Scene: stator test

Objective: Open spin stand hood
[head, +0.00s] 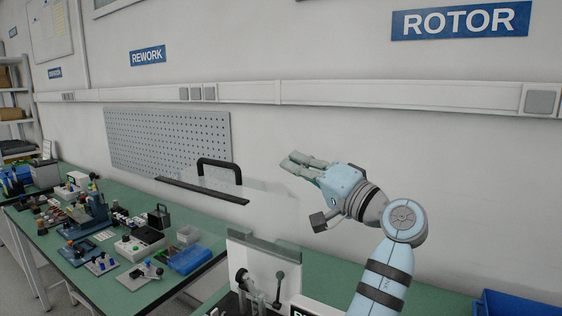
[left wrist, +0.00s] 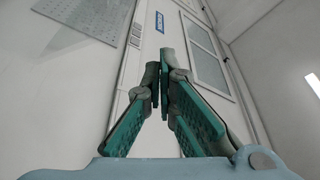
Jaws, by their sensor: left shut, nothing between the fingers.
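The spin stand (head: 262,258) is at the bottom centre of the head view, a pale upright panel with small fixtures in front; its lower part is cut off. A black arched handle (head: 219,162) and a dark bar (head: 202,191) appear raised above and left of it, in front of the wall. They look like parts of the hood; any clear panel is too faint to outline. My left gripper (head: 286,163) is right of the handle, apart from it, fingers pointing left. In the left wrist view its fingers (left wrist: 160,70) meet at the tips, empty. My right gripper is out of view.
A green bench (head: 60,262) on the left holds tools, small fixtures and a blue bin (head: 188,260). A grey pegboard (head: 165,135) hangs behind the handle. Another blue bin (head: 515,305) is at the bottom right. The space around my left gripper looks clear.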

